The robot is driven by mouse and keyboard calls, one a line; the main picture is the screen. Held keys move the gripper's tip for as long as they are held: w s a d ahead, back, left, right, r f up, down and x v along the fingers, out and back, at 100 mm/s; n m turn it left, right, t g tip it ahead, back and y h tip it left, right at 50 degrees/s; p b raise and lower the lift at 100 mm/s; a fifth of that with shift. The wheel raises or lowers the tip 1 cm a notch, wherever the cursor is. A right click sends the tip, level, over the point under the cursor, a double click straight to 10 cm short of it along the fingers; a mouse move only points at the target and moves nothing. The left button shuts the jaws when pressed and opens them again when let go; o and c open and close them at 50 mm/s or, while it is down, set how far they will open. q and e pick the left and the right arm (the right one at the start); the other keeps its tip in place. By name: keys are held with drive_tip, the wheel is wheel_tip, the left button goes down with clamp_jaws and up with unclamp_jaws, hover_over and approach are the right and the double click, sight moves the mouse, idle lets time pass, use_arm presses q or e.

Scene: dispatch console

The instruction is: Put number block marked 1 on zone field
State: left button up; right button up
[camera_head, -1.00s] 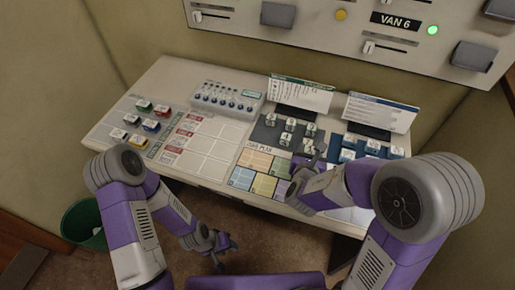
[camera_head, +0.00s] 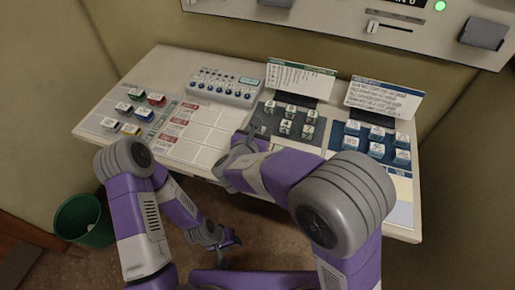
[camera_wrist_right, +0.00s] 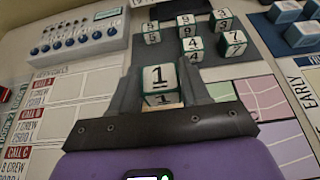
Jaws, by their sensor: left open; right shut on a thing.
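The number block marked 1 (camera_wrist_right: 160,76) is white with dark green edges and sits between the fingers of my right gripper (camera_wrist_right: 160,92), which is shut on it. In the head view my right gripper (camera_head: 256,138) is over the desk, at the right side of the white ruled grid (camera_head: 208,117); the block is not clear there. Which cell is the zone field is not readable. My left gripper (camera_head: 222,246) is open and empty, low in front of the desk.
Several number blocks (camera_head: 287,126) stand on a dark grey mat behind my right gripper. Blue-and-white blocks (camera_head: 376,150) are at the right, coloured blocks (camera_head: 130,128) at the left. A knob panel (camera_head: 225,88) and upright cards (camera_head: 300,80) line the back.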

wheel_tip(320, 180, down, 6)
drive_tip(key=shift+f+b, duration=0.25)
drive_tip(key=shift+b, duration=0.85)
drive_tip(key=shift+f, duration=0.2)
drive_tip(key=o, duration=1)
drive_tip(key=shift+r, duration=0.1)
drive_tip(key=shift+r, duration=0.1)
